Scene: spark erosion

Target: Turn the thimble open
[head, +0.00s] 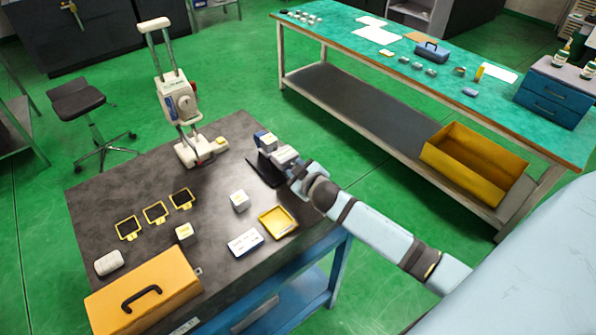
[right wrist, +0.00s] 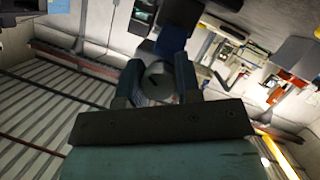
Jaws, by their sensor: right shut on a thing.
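The thimble shows in the right wrist view as a round grey end (right wrist: 160,82) with a dark mark on its face. It sits between the two fingers of my right gripper (right wrist: 158,88), which are shut on it. In the head view my right gripper (head: 285,157) is at the dark bench's back right edge, against a small device (head: 266,141) with a blue and pale body on a dark base (head: 262,172). The thimble's scale and the device's jaws are too small or hidden to read. My left gripper is in neither view.
The dark bench (head: 125,185) also holds a tall white two-post instrument (head: 180,100), yellow-framed pads (head: 155,212), pale cubes (head: 239,200), a yellow tray (head: 278,222), a white box (head: 245,242) and an orange case (head: 143,290). A green-topped workbench (head: 345,50) stands behind.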

